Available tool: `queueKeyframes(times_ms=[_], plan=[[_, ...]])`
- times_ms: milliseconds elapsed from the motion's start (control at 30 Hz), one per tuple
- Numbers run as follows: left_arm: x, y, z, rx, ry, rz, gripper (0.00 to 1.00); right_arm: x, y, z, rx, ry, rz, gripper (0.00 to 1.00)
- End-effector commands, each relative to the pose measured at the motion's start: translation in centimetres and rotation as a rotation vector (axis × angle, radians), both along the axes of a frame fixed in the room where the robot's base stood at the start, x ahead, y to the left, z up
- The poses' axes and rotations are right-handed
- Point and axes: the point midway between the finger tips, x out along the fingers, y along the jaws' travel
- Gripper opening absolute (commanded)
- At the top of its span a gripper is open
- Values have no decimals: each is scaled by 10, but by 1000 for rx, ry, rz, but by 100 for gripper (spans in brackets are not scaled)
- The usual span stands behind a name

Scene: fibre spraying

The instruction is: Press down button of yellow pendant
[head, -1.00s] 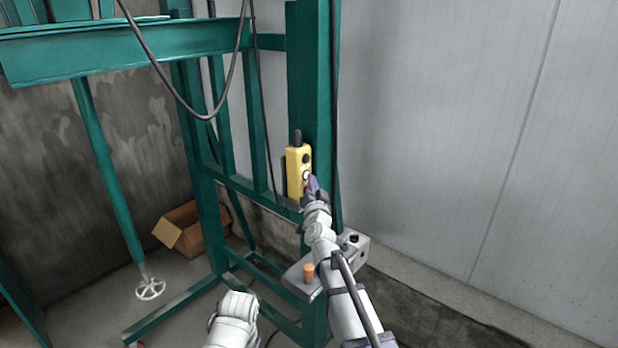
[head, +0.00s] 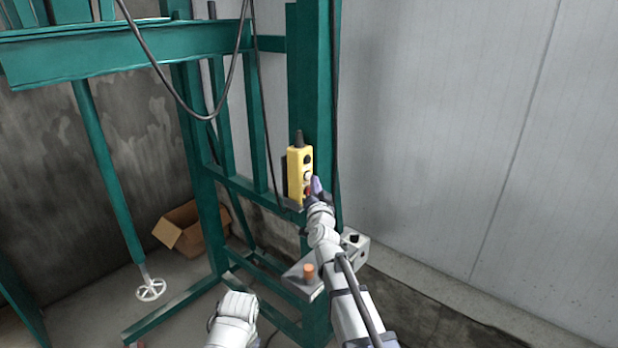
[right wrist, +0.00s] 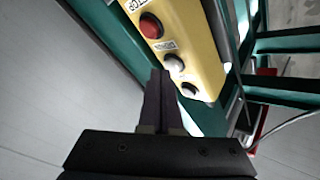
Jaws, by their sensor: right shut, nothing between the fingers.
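The yellow pendant (head: 294,178) hangs upright against a green post, with a black button at the top, a white one in the middle and a red one low down. The right wrist view shows the pendant (right wrist: 205,48) close up, with its red button (right wrist: 150,27), white button (right wrist: 174,62) and black button (right wrist: 189,89). My right gripper (head: 316,183) is shut and empty. Its fingertips (right wrist: 160,75) are just beside the white button; I cannot tell whether they touch the pendant. A white part of my left arm shows at the bottom, but its gripper does not.
The green steel frame (head: 313,75) carries a hanging black cable (head: 172,87). A grey control box (head: 304,282) with an orange knob sits below the pendant. A cardboard box (head: 181,228) lies on the floor behind the frame. A pale panel wall (head: 450,130) fills the right side.

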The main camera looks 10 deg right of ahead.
Motion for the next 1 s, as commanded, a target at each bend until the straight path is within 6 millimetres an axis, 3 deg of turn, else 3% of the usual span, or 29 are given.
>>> queueKeyframes(times_ms=[500, 1000], plan=[[0, 0, 0, 0, 0, 0, 0, -9, -7, 0, 0, 1, -1, 0], [0, 0, 0, 0, 0, 0, 0, -44, -33, 0, -1, 0, -2, 0]])
